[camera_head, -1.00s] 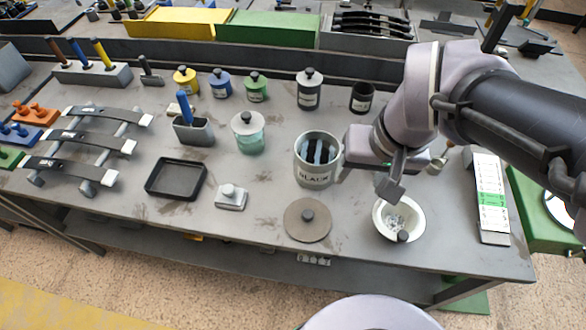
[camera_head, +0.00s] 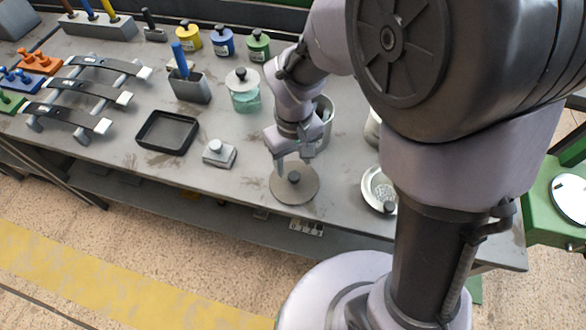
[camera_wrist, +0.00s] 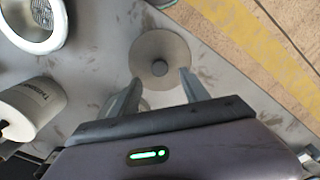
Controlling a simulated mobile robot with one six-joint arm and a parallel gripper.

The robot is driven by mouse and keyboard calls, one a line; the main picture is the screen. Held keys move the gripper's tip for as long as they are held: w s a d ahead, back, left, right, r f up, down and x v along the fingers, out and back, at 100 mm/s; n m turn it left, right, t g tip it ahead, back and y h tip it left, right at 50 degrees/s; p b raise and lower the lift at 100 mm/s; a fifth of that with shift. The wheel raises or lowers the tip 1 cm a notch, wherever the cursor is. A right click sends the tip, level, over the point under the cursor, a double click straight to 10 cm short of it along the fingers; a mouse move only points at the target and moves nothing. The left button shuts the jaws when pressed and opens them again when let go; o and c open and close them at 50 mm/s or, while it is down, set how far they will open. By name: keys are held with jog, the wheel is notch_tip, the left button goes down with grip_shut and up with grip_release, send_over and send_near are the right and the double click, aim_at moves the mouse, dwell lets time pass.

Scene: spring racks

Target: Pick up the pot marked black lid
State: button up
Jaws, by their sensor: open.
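A flat round grey lid (camera_head: 305,190) with a dark knob (camera_head: 294,177) lies on the bench near its front edge. The lid also shows in the wrist view (camera_wrist: 172,48). The pot marked black (camera_head: 326,113), a pale cylinder behind the lid, is mostly hidden by my arm; its label is covered now but read in the earlier frame. My gripper (camera_head: 293,165) points down above the lid. In the wrist view, my open gripper (camera_wrist: 158,87) has its fingers apart, with the knob just beyond the tips and roughly between them. Nothing is held.
A white bowl with a strainer (camera_head: 375,190) stands right of the lid. A pale labelled pot (camera_wrist: 30,108) stands behind that bowl. A small grey block with a knob (camera_head: 219,155) and a black tray (camera_head: 168,132) lie left. A glass jar (camera_head: 245,95) stands behind.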

aim_at(294, 175)
jog(key=f, duration=0.1)
jog(key=f+b, duration=0.2)
jog(key=f, duration=0.1)
jog(key=shift+s+d, duration=0.1)
jog(key=shift+s, duration=0.2)
jog(key=shift+w+f, duration=0.1)
jog(key=shift+f, duration=0.25)
jog(key=shift+r, duration=0.2)
jog(key=shift+c, duration=0.2)
grip_shut()
